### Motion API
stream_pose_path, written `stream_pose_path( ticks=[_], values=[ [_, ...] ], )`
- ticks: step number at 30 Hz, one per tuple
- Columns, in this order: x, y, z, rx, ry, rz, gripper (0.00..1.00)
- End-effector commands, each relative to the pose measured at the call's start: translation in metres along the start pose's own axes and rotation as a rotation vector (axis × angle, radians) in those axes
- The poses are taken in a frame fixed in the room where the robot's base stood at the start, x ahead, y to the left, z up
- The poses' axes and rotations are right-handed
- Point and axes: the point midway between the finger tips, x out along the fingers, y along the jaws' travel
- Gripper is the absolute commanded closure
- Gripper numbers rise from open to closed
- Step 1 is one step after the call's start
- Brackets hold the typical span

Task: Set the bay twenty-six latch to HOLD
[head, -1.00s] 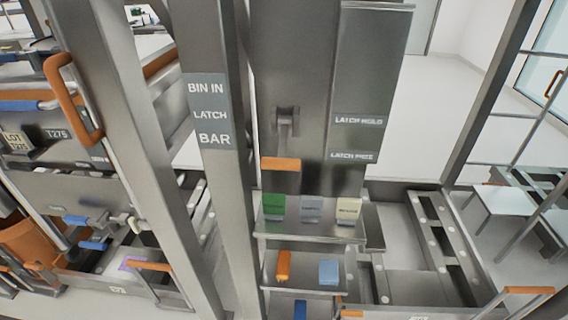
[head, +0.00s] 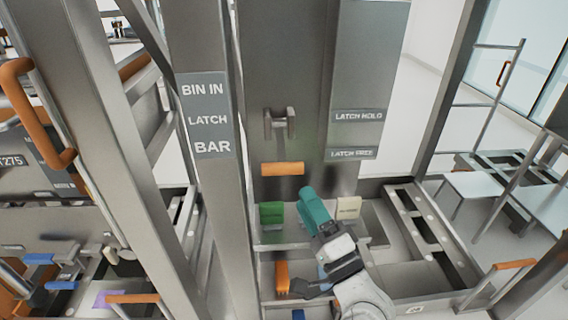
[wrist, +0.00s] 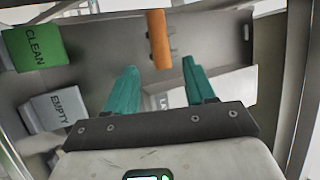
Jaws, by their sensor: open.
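The latch's orange grip (head: 282,168) sits low on the grey upright panel, below a metal bracket (head: 280,122). It is a little lower than the LATCH FREE label (head: 350,154), and the LATCH HOLD label (head: 358,116) is above that. My gripper (head: 308,192) has teal fingers and is below and right of the orange grip in the head view. In the wrist view my gripper (wrist: 160,65) is open and empty. The orange grip (wrist: 158,38) lies ahead of the gap between the fingertips, apart from them. No bay number is readable.
A BIN IN LATCH BAR sign (head: 206,117) is on the post at left. Below the panel, a shelf holds a green block (head: 271,213) and a cream block (head: 348,207); the wrist view shows CLEAN (wrist: 36,45) and EMPTY (wrist: 60,108) blocks. An orange-handled drawer (head: 515,264) is at right.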

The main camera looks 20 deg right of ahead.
Motion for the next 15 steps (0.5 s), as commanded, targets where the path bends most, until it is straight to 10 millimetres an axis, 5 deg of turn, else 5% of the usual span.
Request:
stream_pose_path(
  ticks=[15],
  values=[
    [0.082,-0.004,-0.001,0.0,0.001,-0.002,0.45]
  ],
)
